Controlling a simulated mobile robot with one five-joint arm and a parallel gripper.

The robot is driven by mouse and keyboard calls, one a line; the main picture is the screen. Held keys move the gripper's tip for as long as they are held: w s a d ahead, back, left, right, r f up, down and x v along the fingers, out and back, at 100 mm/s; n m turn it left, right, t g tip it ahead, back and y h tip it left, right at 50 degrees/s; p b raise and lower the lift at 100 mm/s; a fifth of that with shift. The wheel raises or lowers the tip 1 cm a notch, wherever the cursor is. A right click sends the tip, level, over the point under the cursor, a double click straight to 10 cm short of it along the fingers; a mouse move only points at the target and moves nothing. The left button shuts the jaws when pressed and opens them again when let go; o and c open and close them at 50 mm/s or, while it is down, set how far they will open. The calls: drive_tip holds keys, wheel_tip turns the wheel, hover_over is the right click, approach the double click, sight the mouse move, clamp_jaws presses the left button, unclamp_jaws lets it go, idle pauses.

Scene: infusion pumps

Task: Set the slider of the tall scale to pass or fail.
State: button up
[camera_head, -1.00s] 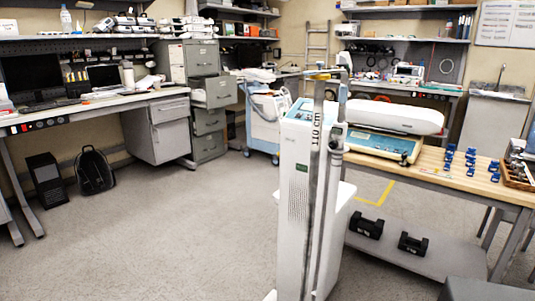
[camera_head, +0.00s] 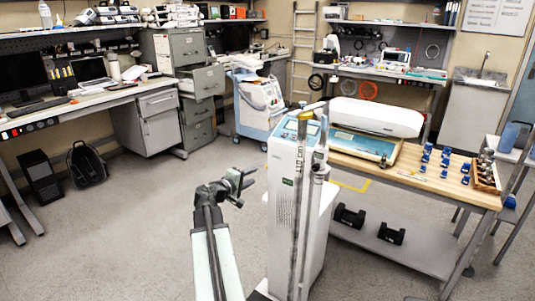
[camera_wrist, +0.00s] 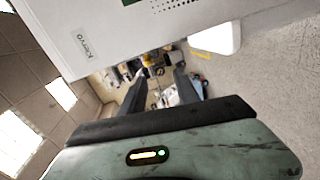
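The tall scale (camera_head: 284,205) is a white upright column just right of the middle in the head view, with a light-blue panel (camera_head: 291,131) on top. Grey rods run up its front, with a yellowish piece (camera_head: 307,116) at the top. I cannot make out the slider or its pass and fail marks. My gripper (camera_head: 245,181) is left of the column, near its upper part and apparently clear of it. In the wrist view, the dark fingers (camera_wrist: 161,80) are spread with nothing between them. The scale's white labelled body (camera_wrist: 95,35) fills the upper left there.
A wooden bench (camera_head: 400,172) with a white-and-blue baby scale (camera_head: 375,118) and several blue items stands right of the column. Two black weights (camera_head: 390,233) lie on its lower shelf. A blue-white cart (camera_head: 259,110) stands behind.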

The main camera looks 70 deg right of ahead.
sight(266, 167)
drive_tip(key=s+d, duration=0.1)
drive_tip(key=d, duration=0.2)
drive_tip(key=s+d+b, duration=0.1)
drive_tip(key=d, duration=0.2)
drive_tip(key=s+d, duration=0.1)
drive_tip(key=d, duration=0.2)
drive_tip(key=shift+s, duration=0.4)
drive_tip(key=shift+a+r, duration=0.1)
drive_tip(key=shift+a, duration=0.05)
clamp_jaws()
idle(0.8)
